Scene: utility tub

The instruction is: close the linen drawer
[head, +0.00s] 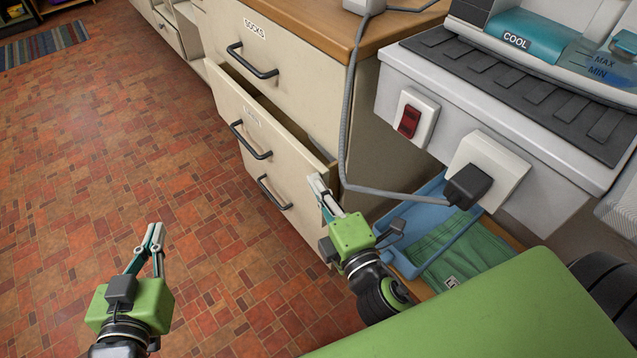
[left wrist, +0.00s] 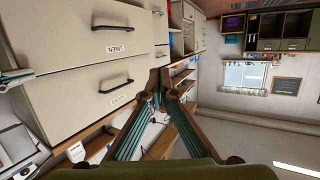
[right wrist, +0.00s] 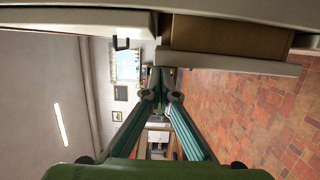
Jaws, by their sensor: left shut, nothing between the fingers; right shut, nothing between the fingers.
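The linen drawer (head: 262,133) is the middle drawer of a cream cabinet. It stands partly open, with a dark gap above its front. Its handle (head: 250,140) faces the floor side. Its LINEN label shows upside down in the left wrist view (left wrist: 114,50). My right gripper (head: 317,182) is shut and empty beside the right end of the drawer front; I cannot tell whether it touches. The right wrist view shows the drawer's side (right wrist: 228,37) close above the fingers. My left gripper (head: 157,227) is shut and empty over the floor, away from the cabinet front.
The socks drawer (head: 270,55) above and the lowest drawer (head: 270,185) look shut. A grey cable (head: 343,130) hangs down the cabinet's corner to a plug (head: 467,186). A blue tray (head: 440,250) with green cloth lies at the right. The tiled floor (head: 110,140) at the left is clear.

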